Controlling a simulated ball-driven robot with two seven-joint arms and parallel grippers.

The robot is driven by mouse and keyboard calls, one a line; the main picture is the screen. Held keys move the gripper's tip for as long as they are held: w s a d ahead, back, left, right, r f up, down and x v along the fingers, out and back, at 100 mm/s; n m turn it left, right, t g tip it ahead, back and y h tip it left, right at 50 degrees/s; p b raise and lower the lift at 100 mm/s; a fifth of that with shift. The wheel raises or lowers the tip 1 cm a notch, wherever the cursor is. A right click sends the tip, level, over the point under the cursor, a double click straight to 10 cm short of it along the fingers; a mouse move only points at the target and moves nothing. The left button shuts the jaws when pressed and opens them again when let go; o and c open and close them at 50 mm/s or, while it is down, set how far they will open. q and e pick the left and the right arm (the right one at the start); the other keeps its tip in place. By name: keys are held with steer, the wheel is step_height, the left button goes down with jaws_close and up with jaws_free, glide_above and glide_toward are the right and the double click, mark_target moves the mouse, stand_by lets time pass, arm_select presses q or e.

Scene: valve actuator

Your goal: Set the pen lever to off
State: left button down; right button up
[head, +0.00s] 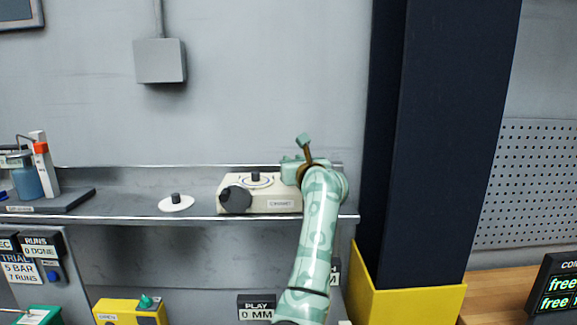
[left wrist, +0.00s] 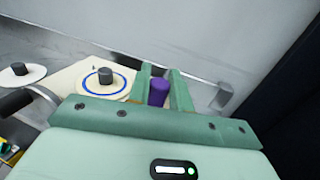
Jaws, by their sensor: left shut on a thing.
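A cream recorder box (head: 262,206) sits on the grey shelf in the head view. It has a dark round knob (head: 236,200) at its front left and a dial with a dark knob on top. My left gripper (head: 292,170) is at the box's right end; its wrist hides that end. In the left wrist view the two green fingers (left wrist: 160,88) are shut on a purple knob (left wrist: 158,92), apparently the pen lever. The blue-ringed dial (left wrist: 105,82) is to its left. The lever's shaft and setting marks are hidden. My right gripper is in neither view.
A white disc (head: 176,203) with a dark knob lies on the shelf (head: 120,206) left of the box. A dark tray with a blue jar (head: 27,182) is farther left. A dark column (head: 430,140) with a yellow base rises at right.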

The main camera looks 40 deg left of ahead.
arm_select(q)
steer(key=shift+w+d+r, duration=0.1)
steer(key=shift+w+d, duration=0.05)
steer(key=shift+d, duration=0.05)
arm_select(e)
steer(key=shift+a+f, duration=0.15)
arm_select(q)
steer(key=c, duration=1.3)
jaws_free()
steer(key=shift+w, duration=0.2)
steer(key=shift+d, duration=0.1)
